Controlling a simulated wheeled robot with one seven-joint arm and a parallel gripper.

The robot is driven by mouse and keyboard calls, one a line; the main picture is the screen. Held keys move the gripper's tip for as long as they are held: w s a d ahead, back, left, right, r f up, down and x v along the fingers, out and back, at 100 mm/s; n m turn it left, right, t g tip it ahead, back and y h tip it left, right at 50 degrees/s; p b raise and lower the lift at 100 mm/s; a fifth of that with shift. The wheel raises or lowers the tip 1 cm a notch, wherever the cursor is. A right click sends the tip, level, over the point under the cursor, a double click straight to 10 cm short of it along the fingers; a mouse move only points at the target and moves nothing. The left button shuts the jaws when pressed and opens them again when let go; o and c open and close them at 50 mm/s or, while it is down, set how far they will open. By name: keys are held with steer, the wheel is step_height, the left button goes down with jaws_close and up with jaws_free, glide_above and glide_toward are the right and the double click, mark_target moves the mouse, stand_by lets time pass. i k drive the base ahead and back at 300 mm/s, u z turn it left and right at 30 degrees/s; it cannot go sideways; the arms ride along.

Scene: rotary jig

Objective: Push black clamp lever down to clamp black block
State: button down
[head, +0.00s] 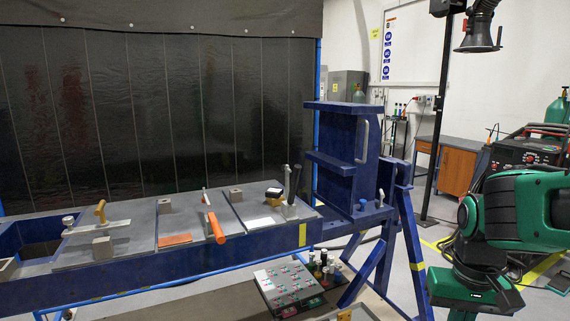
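The black clamp lever (295,184) stands near upright at the right end of the blue bench, on a grey clamp base. Whether the clamp touches the block is too small to tell. My green arm shows at the right edge, well apart from the lever. My gripper is not in view.
The blue bench (165,268) also holds an orange-handled clamp (215,228), a yellow-handled clamp (101,212) and small grey blocks. A tall blue frame (340,150) rises behind the lever's right side. A control panel (290,286) sits below the bench front.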

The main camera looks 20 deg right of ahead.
mark_target(297, 169)
steer(key=i, duration=0.95)
steer(key=z, duration=0.1)
